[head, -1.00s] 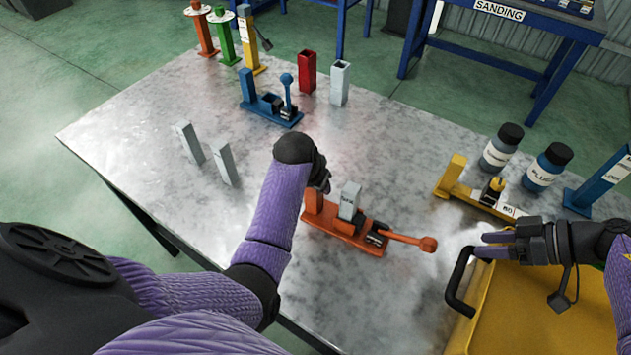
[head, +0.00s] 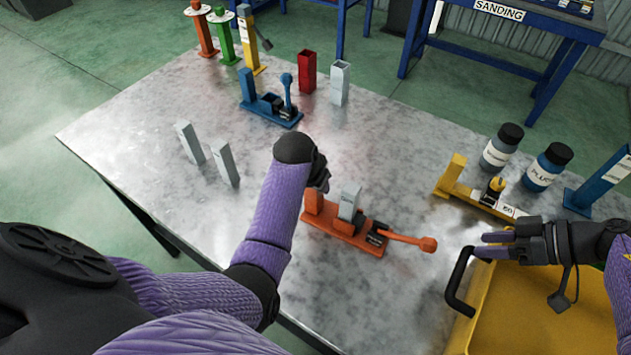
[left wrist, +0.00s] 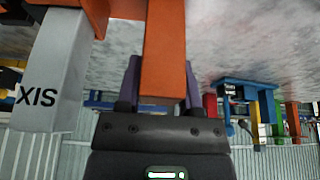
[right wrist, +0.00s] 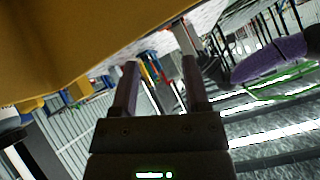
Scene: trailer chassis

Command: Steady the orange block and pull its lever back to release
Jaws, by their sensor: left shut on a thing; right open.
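The orange block (head: 342,232) lies on the grey metal table, with an upright orange post at its left end and a grey labelled post (head: 349,202) standing on it. Its orange lever (head: 410,239) lies out to the right, ending in a round knob. My left gripper (head: 322,180) is at the orange post, and the left wrist view shows its fingers on both sides of that post (left wrist: 164,60). The gripper is shut on it. My right gripper (head: 487,246) is open and empty, right of the knob and apart from it, above the yellow bin's handle.
A yellow bin (head: 530,310) with a black handle (head: 458,282) stands at the front right. A yellow lever block (head: 475,195) and two bottles are behind it. A blue lever block (head: 271,110) and loose posts stand further left. Bare table lies between.

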